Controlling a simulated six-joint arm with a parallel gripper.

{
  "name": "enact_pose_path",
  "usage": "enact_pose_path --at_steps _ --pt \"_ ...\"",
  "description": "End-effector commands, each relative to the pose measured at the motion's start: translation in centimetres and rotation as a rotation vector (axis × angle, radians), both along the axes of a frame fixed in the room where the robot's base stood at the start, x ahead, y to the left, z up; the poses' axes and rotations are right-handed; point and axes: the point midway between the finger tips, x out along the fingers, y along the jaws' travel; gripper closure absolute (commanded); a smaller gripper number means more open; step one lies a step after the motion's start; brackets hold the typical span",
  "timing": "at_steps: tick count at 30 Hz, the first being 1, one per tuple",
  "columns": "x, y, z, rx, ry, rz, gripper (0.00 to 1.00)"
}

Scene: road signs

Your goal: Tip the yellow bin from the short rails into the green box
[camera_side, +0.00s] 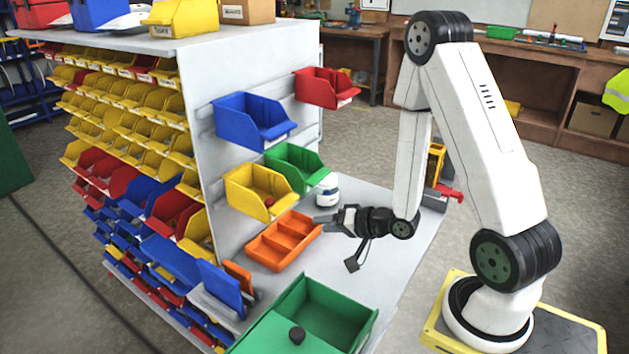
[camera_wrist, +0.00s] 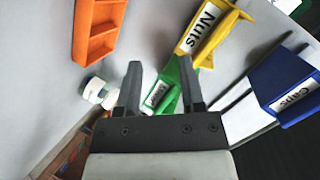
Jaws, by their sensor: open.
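The yellow bin (camera_side: 262,194) hangs on the short rails of the grey panel, left of my gripper (camera_side: 322,225). A small reddish patch shows at its front; its contents are unclear. In the wrist view the yellow bin (camera_wrist: 212,32) carries a "Nuts" label and lies beyond and right of my gripper (camera_wrist: 160,68). My gripper is open, empty and apart from the bin, above the grey worktop.
A green bin (camera_side: 297,165) hangs close beside the yellow one; blue (camera_side: 250,122) and red (camera_side: 327,88) bins hang higher. An orange tray (camera_side: 283,240) and white bottle (camera_side: 327,190) sit near my gripper. Worktop between tray and green box is clear.

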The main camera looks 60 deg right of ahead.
Motion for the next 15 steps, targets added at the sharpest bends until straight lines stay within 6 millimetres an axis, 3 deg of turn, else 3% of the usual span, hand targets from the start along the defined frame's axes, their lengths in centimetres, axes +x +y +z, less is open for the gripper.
enact_pose_path --at_steps 9,15 --pt "-2.1 -0.7 1.5 0.39 -0.221 -0.068 0.5" --pt "-3.2 -1.1 2.5 0.541 -0.308 -0.085 0.5"
